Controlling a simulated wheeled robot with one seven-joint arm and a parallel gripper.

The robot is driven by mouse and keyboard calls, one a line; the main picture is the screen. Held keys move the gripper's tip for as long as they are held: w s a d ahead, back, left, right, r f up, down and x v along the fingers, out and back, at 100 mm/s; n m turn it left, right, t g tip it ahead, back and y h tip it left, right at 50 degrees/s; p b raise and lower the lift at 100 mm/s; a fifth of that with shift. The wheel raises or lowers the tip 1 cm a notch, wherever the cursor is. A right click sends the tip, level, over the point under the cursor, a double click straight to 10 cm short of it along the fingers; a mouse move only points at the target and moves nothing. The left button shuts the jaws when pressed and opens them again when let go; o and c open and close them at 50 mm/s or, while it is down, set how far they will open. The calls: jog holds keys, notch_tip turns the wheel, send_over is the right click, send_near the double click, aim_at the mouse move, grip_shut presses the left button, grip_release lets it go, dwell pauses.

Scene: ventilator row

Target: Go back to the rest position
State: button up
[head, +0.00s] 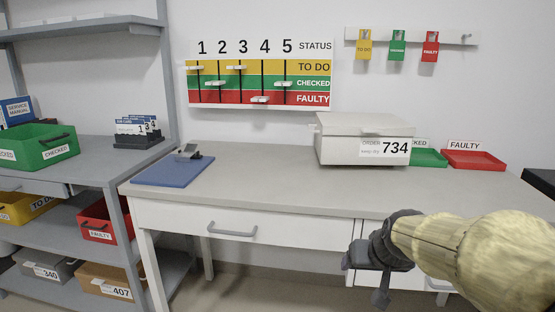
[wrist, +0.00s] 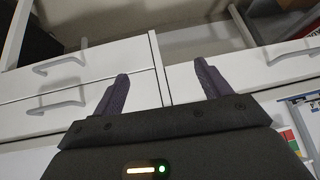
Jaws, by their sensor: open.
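My gripper (head: 374,270) is at the lower right in the head view, in front of the desk (head: 280,180) and its drawer fronts. In the wrist view my gripper (wrist: 162,88) has its two dark fingers spread apart with nothing between them. White drawer fronts with grey handles (wrist: 60,62) lie beyond the fingers. My arm reaches in from the right edge of the head view, in a pale yellow cover.
A closed white box (head: 345,142) labelled 734 stands on the desk. Green (head: 430,159) and red (head: 474,160) trays are at the back right. Shelving (head: 90,160) with bins stands left. The desk's middle is clear.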

jog(key=s+a+f+n+g+p, duration=0.1)
jog(key=s+a+f+g+p, duration=0.2)
jog(key=s, duration=0.4)
jog(key=s+a+f+g+p, duration=0.1)
jog(key=s+f+g+p, duration=0.1)
jog(key=s+f+p, duration=0.35)
notch_tip(320, 180, up, 39)
jog(key=s+p, duration=0.1)
jog(key=p, duration=3.4)
jog(key=shift+p, duration=0.3)
jog(key=shift+d, duration=0.1)
